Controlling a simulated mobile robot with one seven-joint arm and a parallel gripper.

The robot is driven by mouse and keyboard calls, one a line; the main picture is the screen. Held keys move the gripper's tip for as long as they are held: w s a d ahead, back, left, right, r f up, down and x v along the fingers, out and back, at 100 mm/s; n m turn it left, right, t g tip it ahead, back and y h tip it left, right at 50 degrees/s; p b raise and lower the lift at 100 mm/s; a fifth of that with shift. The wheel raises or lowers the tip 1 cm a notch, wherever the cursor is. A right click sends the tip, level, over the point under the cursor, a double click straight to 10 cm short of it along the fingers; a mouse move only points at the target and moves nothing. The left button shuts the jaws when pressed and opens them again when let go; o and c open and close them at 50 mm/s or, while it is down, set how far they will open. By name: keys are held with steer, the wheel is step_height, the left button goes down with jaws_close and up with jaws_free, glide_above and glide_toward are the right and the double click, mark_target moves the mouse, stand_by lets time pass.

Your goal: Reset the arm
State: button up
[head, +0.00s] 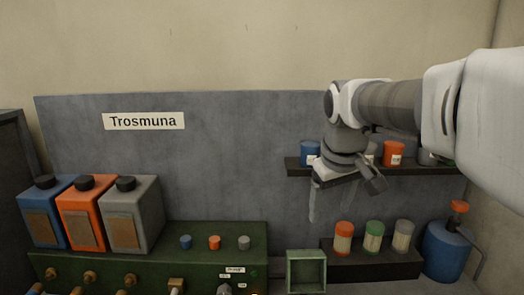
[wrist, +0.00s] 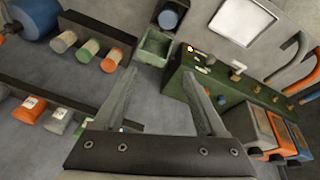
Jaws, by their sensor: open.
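My gripper (head: 331,203) hangs in front of the grey back panel, just below and left of the upper shelf. Its two fingers point down in the head view. In the wrist view my gripper (wrist: 163,98) shows two fingers spread apart with nothing between them. My arm reaches in from the right of the head view and bends down at the wrist. No object is held.
The upper shelf (head: 293,168) carries blue, orange and grey containers close behind my wrist. Below are a lower ledge (head: 377,270) with several capped jars, a green open box (head: 306,274), a green console (head: 215,237), three jugs and a blue pump bottle (head: 445,250).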

steer(key=s+f+m+t, duration=0.1)
steer(key=s+f, duration=0.2)
steer(key=s, duration=0.6)
steer(key=s+f+m+t, duration=0.1)
steer(key=s+f+m, duration=0.1)
steer(key=s, duration=0.8)
steer(key=shift+s+d+f+m, duration=0.15)
steer(key=shift+d+f+m, duration=0.2)
steer(key=shift+f, duration=0.45)
steer(key=shift+d, duration=0.15)
